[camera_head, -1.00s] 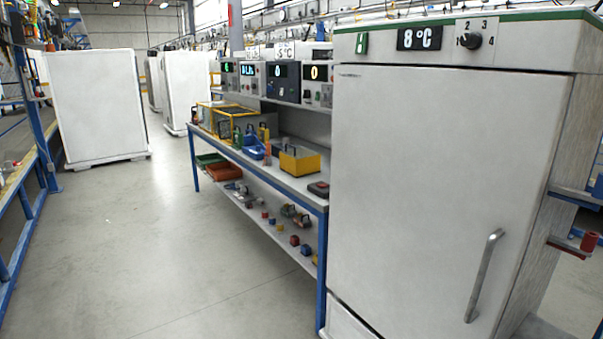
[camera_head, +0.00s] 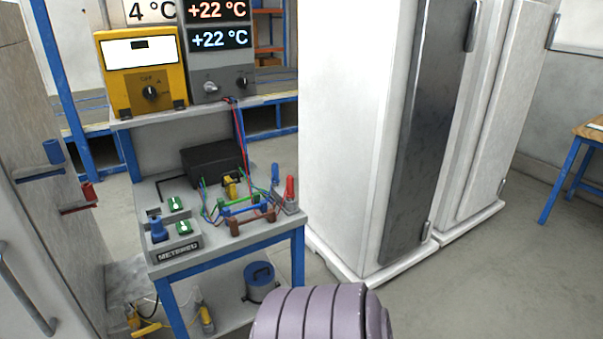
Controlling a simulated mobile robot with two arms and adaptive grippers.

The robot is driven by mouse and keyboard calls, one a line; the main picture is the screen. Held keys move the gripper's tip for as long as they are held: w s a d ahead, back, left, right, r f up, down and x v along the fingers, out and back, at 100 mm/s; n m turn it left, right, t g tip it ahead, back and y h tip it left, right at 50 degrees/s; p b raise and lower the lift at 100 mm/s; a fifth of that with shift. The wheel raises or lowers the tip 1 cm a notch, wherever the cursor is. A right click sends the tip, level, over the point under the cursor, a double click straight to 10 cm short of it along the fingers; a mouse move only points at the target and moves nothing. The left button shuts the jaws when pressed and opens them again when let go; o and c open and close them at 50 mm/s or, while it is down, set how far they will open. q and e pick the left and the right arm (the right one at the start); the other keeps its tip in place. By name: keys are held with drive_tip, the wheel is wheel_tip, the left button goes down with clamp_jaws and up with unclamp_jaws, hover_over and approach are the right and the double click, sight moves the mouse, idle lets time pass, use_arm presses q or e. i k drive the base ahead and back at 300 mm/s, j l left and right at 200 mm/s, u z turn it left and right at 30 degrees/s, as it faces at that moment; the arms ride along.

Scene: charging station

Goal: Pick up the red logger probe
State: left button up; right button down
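Two red upright pieces show in the head view, and I cannot tell for certain which is the red logger probe. One red piece (camera_head: 290,190) stands on the right end of the small bench top (camera_head: 265,232), close to a thin blue piece (camera_head: 275,174). The other red piece (camera_head: 88,193) sits on a small red holder on the side of the white cabinet (camera_head: 42,235) at left. A blue piece (camera_head: 54,152) sits in a blue holder above it. Neither of my grippers is in view.
The bench carries a grey METERED box (camera_head: 178,253), a black box (camera_head: 212,160), coloured leads and a yellow meter (camera_head: 140,72) on its upper shelf. A blue canister (camera_head: 262,280) stands on the lower shelf. Tall white cabinets (camera_head: 350,120) stand at right. Floor at lower right is clear.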

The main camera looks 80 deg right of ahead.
sight(290, 194)
drive_tip(key=z, duration=2.5)
